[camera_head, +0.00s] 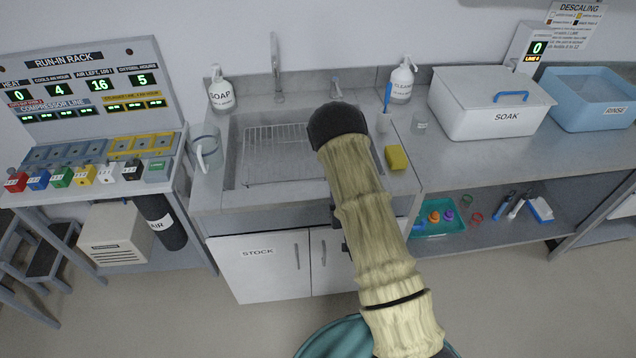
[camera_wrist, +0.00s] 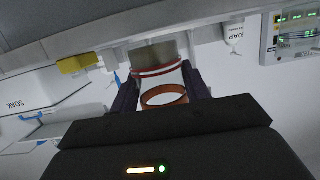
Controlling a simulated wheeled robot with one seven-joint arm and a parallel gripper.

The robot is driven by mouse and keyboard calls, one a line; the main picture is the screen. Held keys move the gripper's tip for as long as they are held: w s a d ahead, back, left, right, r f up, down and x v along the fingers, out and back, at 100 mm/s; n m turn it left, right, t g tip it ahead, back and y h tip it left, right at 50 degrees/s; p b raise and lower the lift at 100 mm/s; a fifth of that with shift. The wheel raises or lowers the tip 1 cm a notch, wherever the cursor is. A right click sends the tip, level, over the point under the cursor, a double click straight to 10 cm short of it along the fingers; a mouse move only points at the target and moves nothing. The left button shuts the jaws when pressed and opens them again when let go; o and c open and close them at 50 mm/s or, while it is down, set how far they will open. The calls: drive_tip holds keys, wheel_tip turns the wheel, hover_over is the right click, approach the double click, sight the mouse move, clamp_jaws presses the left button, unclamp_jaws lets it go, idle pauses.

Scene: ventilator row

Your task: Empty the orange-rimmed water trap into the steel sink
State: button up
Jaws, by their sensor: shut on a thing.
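In the wrist view, a clear water trap (camera_wrist: 163,97) with an orange rim and a thin red band sits between the two dark fingers of my gripper (camera_wrist: 158,80). My gripper is shut on it. The orange rim faces the wrist camera; whether water is inside I cannot tell. In the head view, my arm hides the gripper and the trap. The steel sink (camera_head: 236,170), with a wire rack in its basin, lies behind and left of my arm's dark end. The arm covers the basin's right part.
A yellow sponge (camera_head: 397,157) and cleaner bottle (camera_head: 402,80) stand right of the sink. A soap bottle (camera_head: 220,90) and clear jug (camera_head: 206,150) stand left. The tall tap (camera_head: 277,70) rises behind. A white SOAK tub (camera_head: 490,108) and blue RINSE tub (camera_head: 590,100) occupy the right counter.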

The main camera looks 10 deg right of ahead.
drive_tip(key=s+d+f, duration=0.2)
drive_tip(key=d+f, duration=0.2)
drive_tip(key=d, duration=0.3)
drive_tip(key=shift+h, duration=0.3)
wheel_tip(320, 180, down, 10)
drive_tip(key=b, duration=1)
drive_tip(key=shift+w+a, duration=0.1)
drive_tip(key=shift+a, duration=0.1)
drive_tip(key=shift+d, duration=0.1)
